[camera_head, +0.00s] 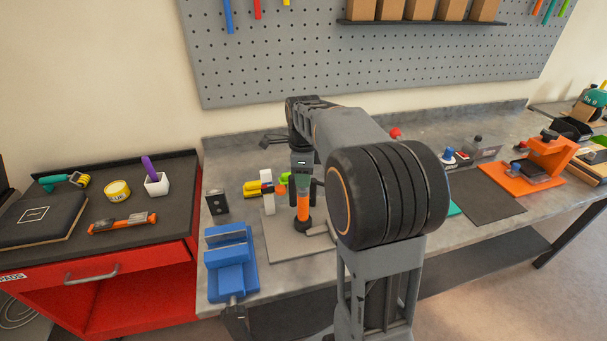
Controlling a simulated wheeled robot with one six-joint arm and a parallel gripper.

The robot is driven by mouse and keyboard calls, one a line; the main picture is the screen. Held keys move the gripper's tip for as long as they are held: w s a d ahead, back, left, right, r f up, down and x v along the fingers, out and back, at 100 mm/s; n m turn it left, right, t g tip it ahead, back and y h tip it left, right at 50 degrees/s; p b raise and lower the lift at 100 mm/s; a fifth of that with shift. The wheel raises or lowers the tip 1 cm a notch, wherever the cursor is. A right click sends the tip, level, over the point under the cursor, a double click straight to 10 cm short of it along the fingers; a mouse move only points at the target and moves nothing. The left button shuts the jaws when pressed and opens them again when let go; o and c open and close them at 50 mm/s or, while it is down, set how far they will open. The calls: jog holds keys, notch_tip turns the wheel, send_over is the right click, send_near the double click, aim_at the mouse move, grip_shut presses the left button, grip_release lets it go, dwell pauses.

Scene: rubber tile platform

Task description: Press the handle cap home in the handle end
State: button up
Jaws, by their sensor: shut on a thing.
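An upright orange cylinder with a dark base (303,212), which looks like the handle, stands on a flat grey plate (283,246) on the workbench. My gripper (303,186) points straight down right over its upper end. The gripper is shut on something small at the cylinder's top. That looks like the handle cap, but the fingers hide it, and I cannot tell whether it is seated or apart from the handle end.
A blue vise (231,265) stands front left on the bench. Yellow, white, orange and green pieces crowd just left of the gripper. A red tool cart (140,265) is at the left. An orange press (548,157) and dark mat (487,200) lie right.

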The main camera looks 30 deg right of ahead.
jog(key=shift+f, duration=0.85)
dwell(1.8)
jog(key=o, duration=1.1)
notch_tip(320, 180, up, 14)
jog(key=shift+f, duration=0.1)
